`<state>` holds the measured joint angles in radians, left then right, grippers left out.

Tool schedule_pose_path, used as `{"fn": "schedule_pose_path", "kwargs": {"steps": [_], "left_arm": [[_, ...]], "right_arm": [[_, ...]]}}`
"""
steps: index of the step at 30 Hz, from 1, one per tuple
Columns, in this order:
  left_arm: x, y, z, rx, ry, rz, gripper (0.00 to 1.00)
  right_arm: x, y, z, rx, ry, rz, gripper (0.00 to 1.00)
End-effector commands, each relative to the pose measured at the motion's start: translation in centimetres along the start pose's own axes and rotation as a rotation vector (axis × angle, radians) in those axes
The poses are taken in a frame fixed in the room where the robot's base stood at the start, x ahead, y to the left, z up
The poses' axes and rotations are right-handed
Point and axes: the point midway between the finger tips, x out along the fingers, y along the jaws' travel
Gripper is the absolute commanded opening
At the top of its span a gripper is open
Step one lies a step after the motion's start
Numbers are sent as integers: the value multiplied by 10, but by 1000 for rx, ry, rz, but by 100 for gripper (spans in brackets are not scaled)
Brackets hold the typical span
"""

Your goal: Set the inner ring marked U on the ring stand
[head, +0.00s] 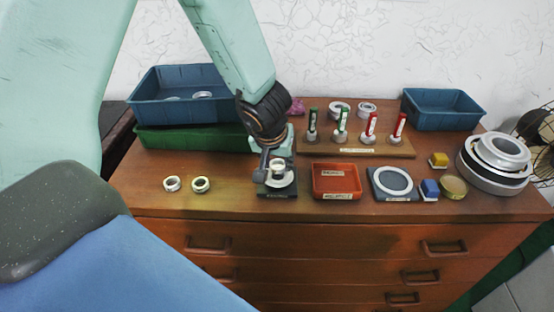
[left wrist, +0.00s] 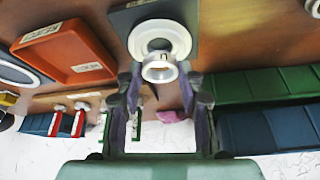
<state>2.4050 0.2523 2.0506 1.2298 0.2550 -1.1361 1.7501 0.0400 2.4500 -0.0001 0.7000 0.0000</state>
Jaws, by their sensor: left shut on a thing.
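My left gripper (head: 276,170) points down over the ring stand (head: 280,194), a dark square base with a white round plate. In the left wrist view the gripper (left wrist: 160,82) is shut on a small silver inner ring (left wrist: 159,71). A dark mark on the ring's face reads as a U seen upside down. The ring overlaps the white plate of the stand (left wrist: 183,38) in this view; whether it touches the plate I cannot tell. In the head view the ring (head: 277,164) shows above the plate, partly hidden by the fingers. My right gripper is not in view.
Two small rings (head: 187,184) lie left of the stand. A red tray (head: 337,195) and a dark pad with a pale ring (head: 394,182) are to its right. Behind stand a wooden board (head: 372,153) with red and green markers and blue and green bins (head: 160,112).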

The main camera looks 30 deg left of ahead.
Motion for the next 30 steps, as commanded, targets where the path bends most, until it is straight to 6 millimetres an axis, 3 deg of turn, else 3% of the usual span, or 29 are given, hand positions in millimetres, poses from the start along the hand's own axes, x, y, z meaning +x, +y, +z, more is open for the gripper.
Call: {"fn": "schedule_pose_path", "kwargs": {"steps": [30], "left_arm": [[16,0,7,0,0,0,6]], "right_arm": [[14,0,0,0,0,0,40]]}}
